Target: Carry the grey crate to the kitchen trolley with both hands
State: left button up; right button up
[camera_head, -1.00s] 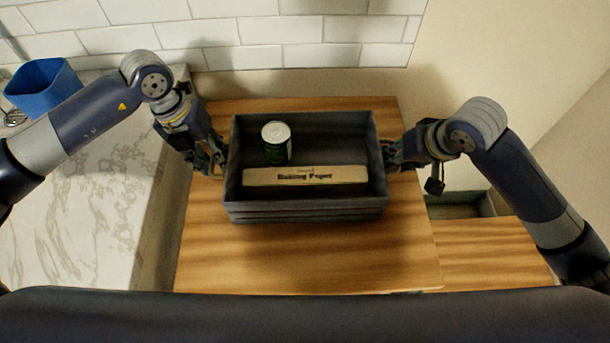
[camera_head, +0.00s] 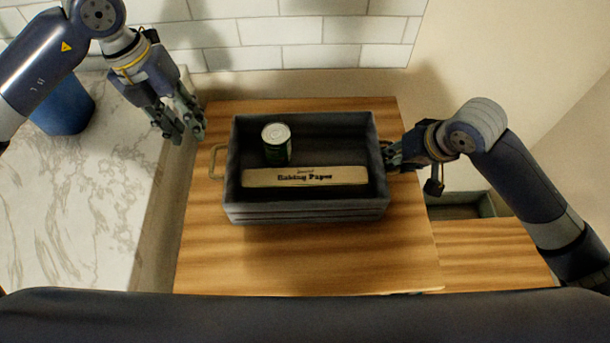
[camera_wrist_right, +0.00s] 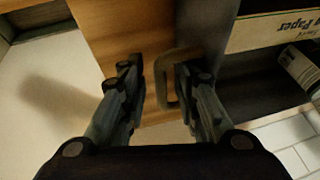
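The grey crate (camera_head: 305,211) sits on a wooden top (camera_head: 300,262). It holds a green can with a pale lid (camera_head: 276,145) and a long baking paper box (camera_head: 305,177). My left gripper (camera_head: 184,128) is open and empty, raised to the left of the crate and clear of its left handle (camera_head: 215,162). My right gripper (camera_head: 392,155) is at the crate's right side. In the right wrist view its fingers (camera_wrist_right: 158,85) are apart, with the crate's right handle (camera_wrist_right: 168,78) between them, close to the right-hand finger.
A marble counter (camera_head: 85,190) lies left of the wooden top, with a blue container (camera_head: 65,108) on it. A tiled wall (camera_head: 290,45) stands behind. A lower wooden surface (camera_head: 490,250) and a grey bin (camera_head: 460,206) are at the right. The wooden top is clear in front of the crate.

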jog(key=v, duration=1.2)
jog(key=shift+d, duration=0.1)
